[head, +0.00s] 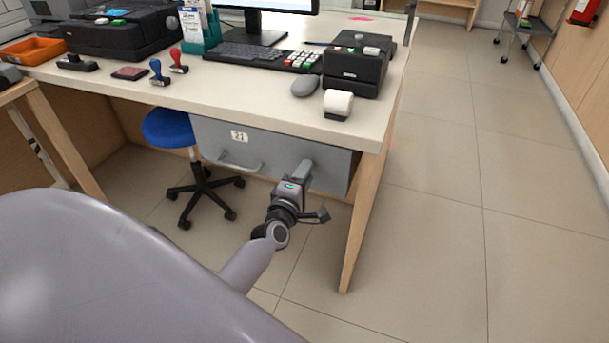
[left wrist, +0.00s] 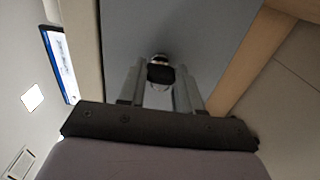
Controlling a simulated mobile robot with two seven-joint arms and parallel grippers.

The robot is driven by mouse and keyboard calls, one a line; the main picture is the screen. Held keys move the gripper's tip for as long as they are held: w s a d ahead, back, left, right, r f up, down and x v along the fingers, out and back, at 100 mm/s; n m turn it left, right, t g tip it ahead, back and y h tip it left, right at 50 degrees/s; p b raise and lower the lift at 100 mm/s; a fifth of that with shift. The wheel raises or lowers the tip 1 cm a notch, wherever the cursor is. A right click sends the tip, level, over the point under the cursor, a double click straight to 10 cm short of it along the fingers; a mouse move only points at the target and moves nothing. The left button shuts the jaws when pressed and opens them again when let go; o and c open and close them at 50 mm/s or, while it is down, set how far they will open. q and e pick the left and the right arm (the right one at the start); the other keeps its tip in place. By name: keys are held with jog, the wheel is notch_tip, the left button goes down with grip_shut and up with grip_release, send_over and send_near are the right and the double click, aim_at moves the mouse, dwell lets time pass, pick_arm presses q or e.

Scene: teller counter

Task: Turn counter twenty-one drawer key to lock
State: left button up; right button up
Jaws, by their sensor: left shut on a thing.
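The grey drawer (head: 265,148) with a "21" label (head: 239,136) hangs under the counter top and looks shut. Its bar handle (head: 238,166) is left of my left gripper (head: 303,172), which reaches the right part of the drawer front. In the left wrist view, the gripper (left wrist: 160,84) is shut on the dark head of the key (left wrist: 160,74), with a finger on each side. The key sits at a round metal lock (left wrist: 159,59) on the grey front (left wrist: 185,28). The key's exact turn angle is hard to tell. My right gripper is not in view.
The counter top (head: 230,87) above carries a card or receipt printer (head: 355,70), a mouse (head: 305,86), a keyboard (head: 245,55) and stamps. A wooden counter leg (head: 362,220) stands right of my gripper. A blue stool (head: 168,128) is at the left.

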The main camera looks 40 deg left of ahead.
pick_arm(q)
jog(key=shift+r, duration=0.1)
jog(key=o, duration=1)
jog(key=shift+o, duration=0.2)
jog(key=p+v, duration=0.1)
jog(key=v, duration=0.6)
